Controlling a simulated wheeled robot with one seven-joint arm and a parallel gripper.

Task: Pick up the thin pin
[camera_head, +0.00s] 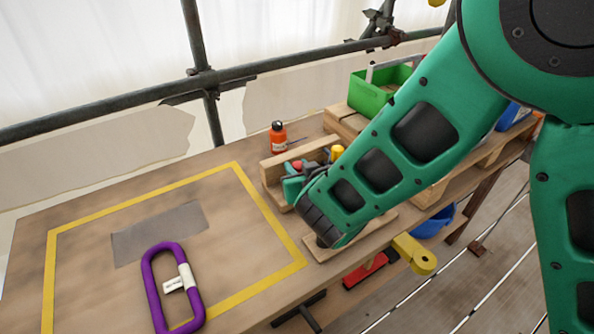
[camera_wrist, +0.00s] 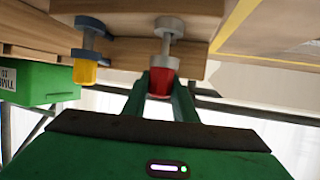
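Two pins show at a wooden rack in the wrist view. One has a red end (camera_wrist: 161,83), a grey shaft and a grey disc (camera_wrist: 168,26). The other has a yellow end (camera_wrist: 85,72) and a blue disc (camera_wrist: 90,24). I cannot tell which is the thin one. The fingers of my gripper (camera_wrist: 160,90) stand on both sides of the red end, with no clear gap; whether they are shut on it I cannot tell. In the head view my gripper (camera_head: 294,184) is at the rack, beside the red end (camera_head: 297,165) and the yellow end (camera_head: 337,153).
The wooden rack (camera_head: 305,150) stands on the workbench (camera_head: 90,215). An orange bottle (camera_head: 278,137) is behind it, a green bin (camera_head: 372,92) at the back right. A purple loop (camera_head: 150,290) lies at the front left. The yellow-taped area is otherwise mostly free, and a scaffold rail (camera_head: 100,108) runs behind.

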